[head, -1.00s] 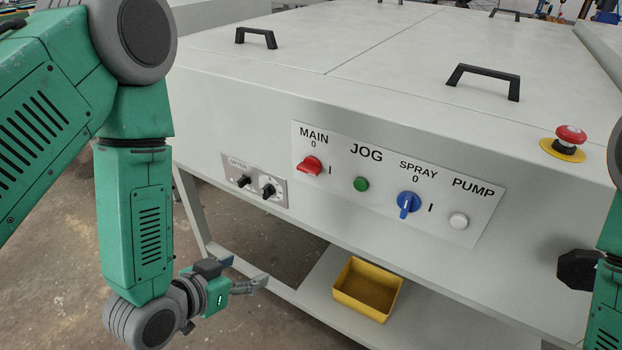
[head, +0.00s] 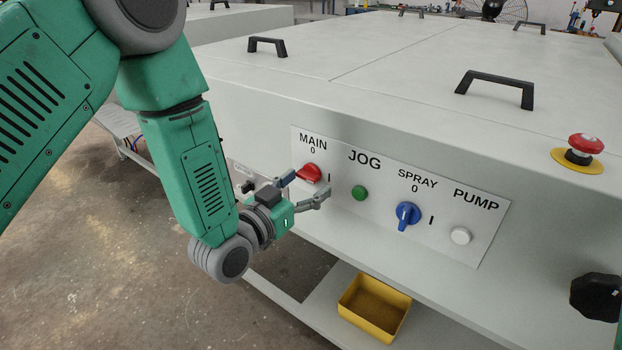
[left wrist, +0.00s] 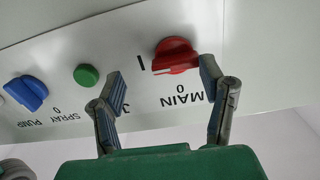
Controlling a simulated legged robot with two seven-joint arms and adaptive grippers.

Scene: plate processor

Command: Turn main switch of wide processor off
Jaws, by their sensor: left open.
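The red main switch (head: 311,172) sits at the left end of a white panel (head: 385,215), under the label MAIN with marks 0 and I. It shows upside down in the left wrist view (left wrist: 175,55), where its grip lies roughly across, with one end toward the I mark. My left gripper (head: 305,189) is open and empty just in front of and below the switch. In the left wrist view its fingers (left wrist: 162,84) are spread, the right fingertip close to the knob, the left one apart from it. Contact cannot be told. My right gripper is out of view.
Right of the switch are the green JOG button (head: 359,193), blue SPRAY switch (head: 407,214) and white PUMP button (head: 460,236). A red emergency stop (head: 584,149) stands on the top edge. A yellow bin (head: 374,307) sits on the shelf below. A black knob (head: 597,297) juts out at right.

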